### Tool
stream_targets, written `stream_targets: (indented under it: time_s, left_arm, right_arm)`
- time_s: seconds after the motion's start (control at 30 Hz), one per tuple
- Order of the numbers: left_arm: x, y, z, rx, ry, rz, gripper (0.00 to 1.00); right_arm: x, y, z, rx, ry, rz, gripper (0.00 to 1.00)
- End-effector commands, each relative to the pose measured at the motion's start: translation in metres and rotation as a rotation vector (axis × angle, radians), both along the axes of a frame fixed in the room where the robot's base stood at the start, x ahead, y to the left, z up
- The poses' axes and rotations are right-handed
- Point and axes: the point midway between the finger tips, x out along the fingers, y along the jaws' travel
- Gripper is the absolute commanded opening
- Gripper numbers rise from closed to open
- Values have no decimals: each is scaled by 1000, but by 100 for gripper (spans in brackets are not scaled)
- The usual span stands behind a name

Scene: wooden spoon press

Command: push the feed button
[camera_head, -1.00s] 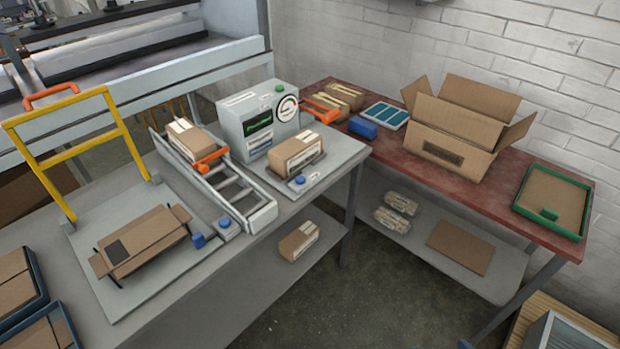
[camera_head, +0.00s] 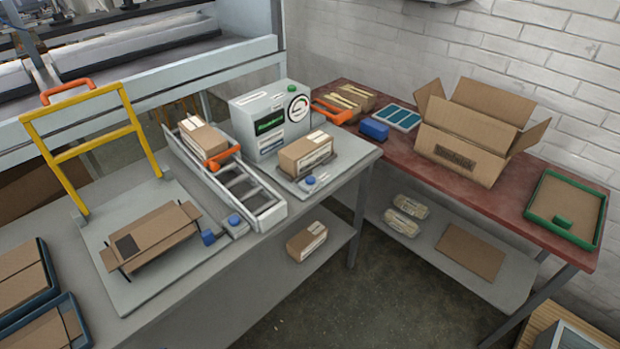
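No label reading "feed" can be made out. A round blue button (camera_head: 234,220) sits on a small grey block at the front end of the grey slotted chute (camera_head: 246,190). A second blue button (camera_head: 310,181) is on the front of the scale-like plate under a cardboard carton (camera_head: 305,153). A green button (camera_head: 292,86) is on top of the grey box unit (camera_head: 259,117) with a dial and a green panel. I cannot tell which is the feed button. Neither of my grippers is in view.
A yellow frame (camera_head: 85,150) with an orange grip stands over a flat carton (camera_head: 150,240) on the grey bench. A carton (camera_head: 203,134) sits in the chute's upper end. A red table (camera_head: 400,160) at right holds an open box (camera_head: 470,125) and a green tray (camera_head: 568,205).

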Motion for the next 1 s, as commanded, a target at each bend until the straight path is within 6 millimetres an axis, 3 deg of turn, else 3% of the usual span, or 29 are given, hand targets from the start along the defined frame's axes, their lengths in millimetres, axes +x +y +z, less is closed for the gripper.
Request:
stream_targets:
  time_s: [0.03,0.27,1.0]
  left_arm:
    - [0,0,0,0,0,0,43]
    - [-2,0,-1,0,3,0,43]
    - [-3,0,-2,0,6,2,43]
  right_arm:
    - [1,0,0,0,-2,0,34]
    - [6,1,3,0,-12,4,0]
    - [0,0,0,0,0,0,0]
